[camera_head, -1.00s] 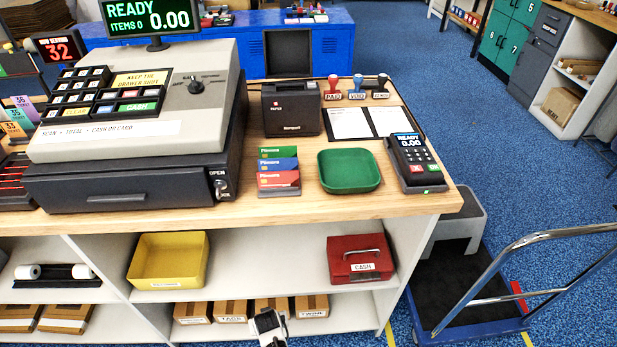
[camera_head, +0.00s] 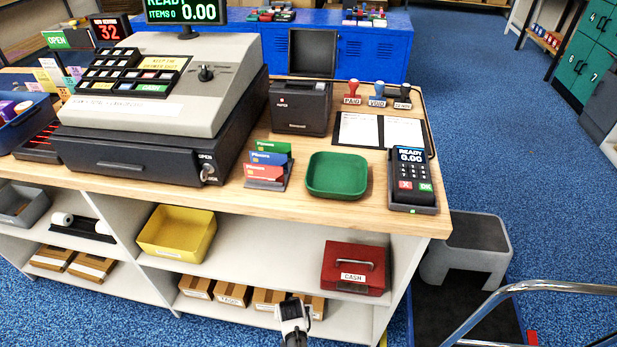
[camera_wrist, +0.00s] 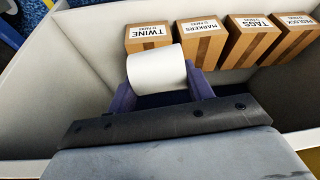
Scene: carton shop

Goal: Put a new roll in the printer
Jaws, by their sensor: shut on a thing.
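My gripper (camera_head: 292,312) is low in front of the shelves in the head view, well below the printer. In the wrist view my gripper (camera_wrist: 160,82) is shut on a white paper roll (camera_wrist: 156,66), between its dark blue fingers. Two more white rolls, a left one (camera_head: 63,220) and a right one (camera_head: 103,228), sit at a black holder on the left shelf.
A green tray (camera_head: 337,176), card stand (camera_head: 267,168) and card terminal (camera_head: 411,180) stand on the counter before the printer. A yellow bin (camera_head: 177,233) and red cash box (camera_head: 354,268) are on the shelf. Labelled cartons (camera_wrist: 200,42) line the lower shelf. A trolley handle (camera_head: 540,290) is at right.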

